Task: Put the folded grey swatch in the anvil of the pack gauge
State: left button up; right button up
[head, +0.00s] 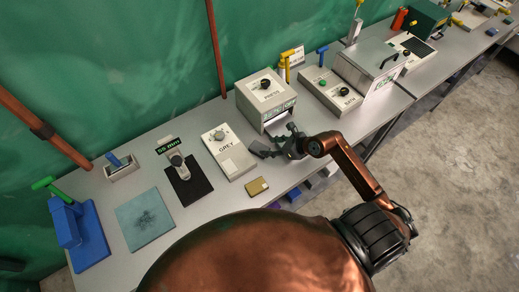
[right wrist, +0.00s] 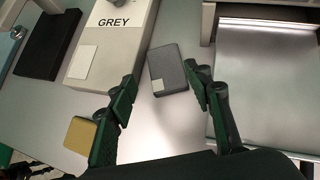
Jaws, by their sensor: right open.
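The folded grey swatch (right wrist: 168,72) lies on the bench to the right of the box marked GREY, with a small pale label at one corner. In the right wrist view it shows between and beyond the fingertips of my right gripper (right wrist: 160,78). The gripper is open and empty; I cannot tell its height above the swatch. In the head view this gripper (head: 276,150) is right of the GREY box, and I cannot clearly separate the swatch from its dark fingers. My left gripper is not in view.
The box marked GREY (head: 229,153) stands between gauge and gripper. A yellow swatch (head: 258,187) lies near the front edge. A cabinet (head: 266,98) stands behind my gripper. A teal mat (head: 145,217) and blue device (head: 78,232) are at left.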

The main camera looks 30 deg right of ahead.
aim_at(260, 148)
jog(key=shift+w+f, duration=0.3)
jog(key=shift+f, duration=0.3)
jog(key=shift+w+f, duration=0.3)
jog(key=shift+f, duration=0.25)
jog(key=shift+p+x, duration=0.6)
jog(key=shift+x, duration=2.2)
jog(key=shift+s+d+f, duration=0.1)
jog(key=shift+s, duration=0.05)
jog(key=shift+c, duration=0.4)
jog(key=c, duration=0.8)
jog(key=shift+o, duration=0.2)
